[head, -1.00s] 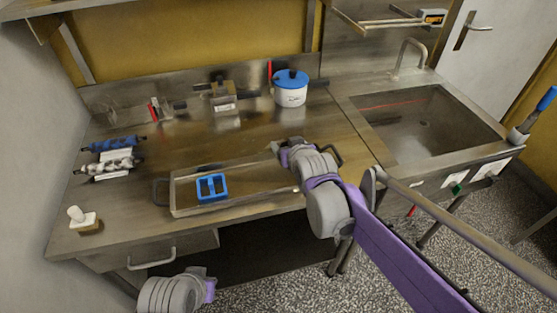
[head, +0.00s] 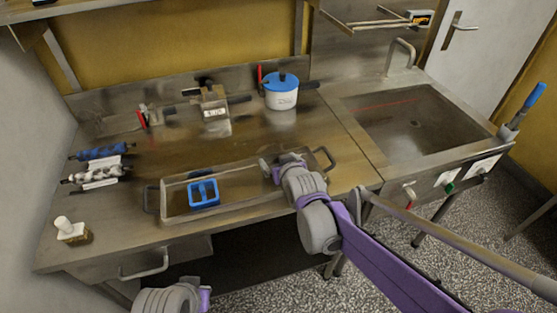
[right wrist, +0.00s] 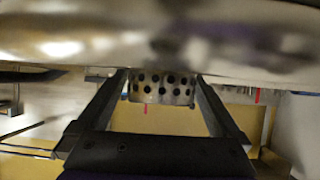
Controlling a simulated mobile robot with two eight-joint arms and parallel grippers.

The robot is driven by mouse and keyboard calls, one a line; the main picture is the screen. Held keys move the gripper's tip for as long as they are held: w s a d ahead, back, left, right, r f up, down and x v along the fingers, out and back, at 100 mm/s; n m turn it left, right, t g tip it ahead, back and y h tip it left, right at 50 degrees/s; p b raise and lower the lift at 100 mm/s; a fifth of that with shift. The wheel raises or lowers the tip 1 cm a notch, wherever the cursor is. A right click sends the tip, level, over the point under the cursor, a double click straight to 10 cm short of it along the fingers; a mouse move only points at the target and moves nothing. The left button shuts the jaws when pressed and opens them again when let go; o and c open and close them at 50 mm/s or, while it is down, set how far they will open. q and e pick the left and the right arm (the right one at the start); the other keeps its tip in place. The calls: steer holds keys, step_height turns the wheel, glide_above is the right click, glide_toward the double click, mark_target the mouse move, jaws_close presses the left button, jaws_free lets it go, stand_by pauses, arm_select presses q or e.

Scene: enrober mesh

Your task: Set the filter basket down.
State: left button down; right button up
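In the right wrist view the filter basket (right wrist: 162,88) is a metal piece with rows of round holes, between the two dark fingers of my right gripper. The fingers lie against its two sides; its upper part merges with a blurred shiny metal surface. In the head view my right gripper (head: 270,170) is at the right end of a long metal tray (head: 235,205). I cannot make out the basket there, nor whether it touches the tray. My left gripper is out of view; only a grey part of my left arm shows at the bottom left.
A blue frame (head: 203,193) is in the tray's left part. A white pot with a blue lid (head: 281,92), a small metal device (head: 214,105) and rollers (head: 100,152) stand further back. A white-knobbed item (head: 70,230) is at left. The sink (head: 415,120) is right. The mid-counter is clear.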

steer(key=shift+r, duration=0.2)
steer(key=p+v, duration=0.2)
steer(key=v, duration=1)
steer(key=s+d+f+m+g+h, duration=0.1)
steer(key=s+d+f+g, duration=0.1)
steer(key=s+d+f, duration=0.2)
steer(key=s+d+f+m+g+h, duration=0.1)
steer(key=s+d+f, duration=0.3)
steer(key=s, duration=0.7)
steer(key=s+d+f+m+g+h, duration=0.1)
steer(key=s+d+f+g, duration=0.2)
steer(key=s+d+f, duration=0.2)
steer(key=s+d, duration=0.2)
steer(key=s, duration=0.1)
steer(key=shift+g+h+b, duration=0.3)
